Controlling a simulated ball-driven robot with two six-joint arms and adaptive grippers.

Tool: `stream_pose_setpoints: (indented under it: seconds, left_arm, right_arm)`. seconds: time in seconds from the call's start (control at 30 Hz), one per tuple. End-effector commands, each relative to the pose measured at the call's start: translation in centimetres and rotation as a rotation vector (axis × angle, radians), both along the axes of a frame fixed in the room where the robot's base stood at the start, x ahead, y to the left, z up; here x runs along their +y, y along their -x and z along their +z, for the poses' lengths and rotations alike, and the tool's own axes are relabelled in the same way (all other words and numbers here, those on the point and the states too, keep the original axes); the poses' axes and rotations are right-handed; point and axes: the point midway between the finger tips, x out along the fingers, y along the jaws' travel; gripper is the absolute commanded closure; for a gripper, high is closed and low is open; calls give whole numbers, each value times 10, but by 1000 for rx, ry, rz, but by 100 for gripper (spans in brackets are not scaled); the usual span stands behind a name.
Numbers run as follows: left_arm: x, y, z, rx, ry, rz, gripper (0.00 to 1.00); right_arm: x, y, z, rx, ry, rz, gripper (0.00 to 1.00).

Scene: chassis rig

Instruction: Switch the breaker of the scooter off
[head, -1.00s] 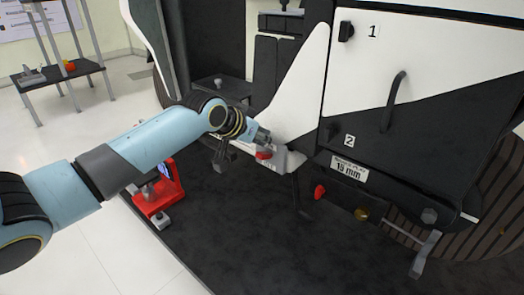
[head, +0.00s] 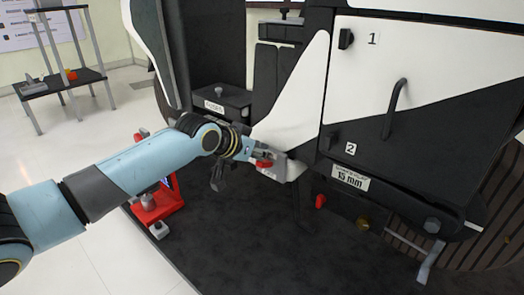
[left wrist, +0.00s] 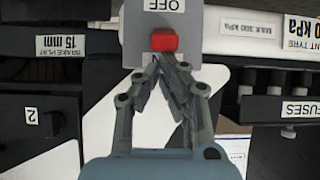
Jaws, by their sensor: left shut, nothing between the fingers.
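The breaker is a grey box (head: 284,170) with a red switch (head: 264,164), low on the white-and-black scooter body (head: 298,105). In the left wrist view the red switch (left wrist: 163,40) sticks out of the grey box (left wrist: 191,45), below a white OFF label (left wrist: 164,5). My left gripper (head: 256,154) is shut and empty. In the left wrist view its fingertips (left wrist: 167,64) sit right at the lower edge of the switch; I cannot tell whether they touch it. Which way the switch is set is unclear. My right gripper is in neither view.
A black lever handle (head: 395,108) and a black knob beside label 2 (head: 351,148) are on the right panel. Another red knob (head: 320,201) and a brass one (head: 362,223) sit below. A red stand (head: 158,205) is on the floor under my left arm.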

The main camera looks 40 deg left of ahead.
Motion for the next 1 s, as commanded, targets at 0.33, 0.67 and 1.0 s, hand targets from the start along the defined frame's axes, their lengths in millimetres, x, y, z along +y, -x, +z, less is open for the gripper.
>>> stream_pose_setpoints:
  seconds: [0.33,0.67,1.0]
  left_arm:
    - [0,4,-4,-58,5,0,100]
    - [1,12,-12,-169,15,1,100]
    - [2,23,-28,-192,16,1,100]
  right_arm:
    - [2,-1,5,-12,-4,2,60]
    - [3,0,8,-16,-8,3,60]
    - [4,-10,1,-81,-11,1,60]
